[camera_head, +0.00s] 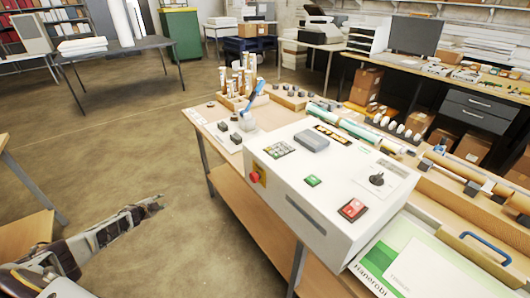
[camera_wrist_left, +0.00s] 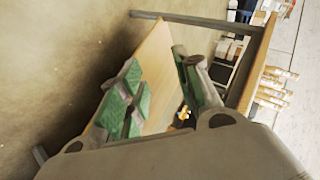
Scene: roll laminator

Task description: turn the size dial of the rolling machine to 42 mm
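The rolling machine (camera_head: 330,165) is a white box on a wooden bench in the head view. A black dial (camera_head: 377,179) with a pale plate around it sits on the right part of its top; I cannot read its scale or setting. My left gripper (camera_head: 157,203) is left of the bench, over the floor, well apart from the machine. In the left wrist view its green-padded fingers (camera_wrist_left: 160,90) stand apart with nothing between them. The dial does not show in that view. My right gripper is not in view.
The machine also carries a red stop button (camera_head: 254,178), a green button (camera_head: 313,181) and a red switch (camera_head: 353,209). A blue-handled tool (camera_head: 254,94) and a rack of tubes stand on the bench's far left. A green-white sheet pack (camera_head: 420,265) lies at right. Floor left of the bench is clear.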

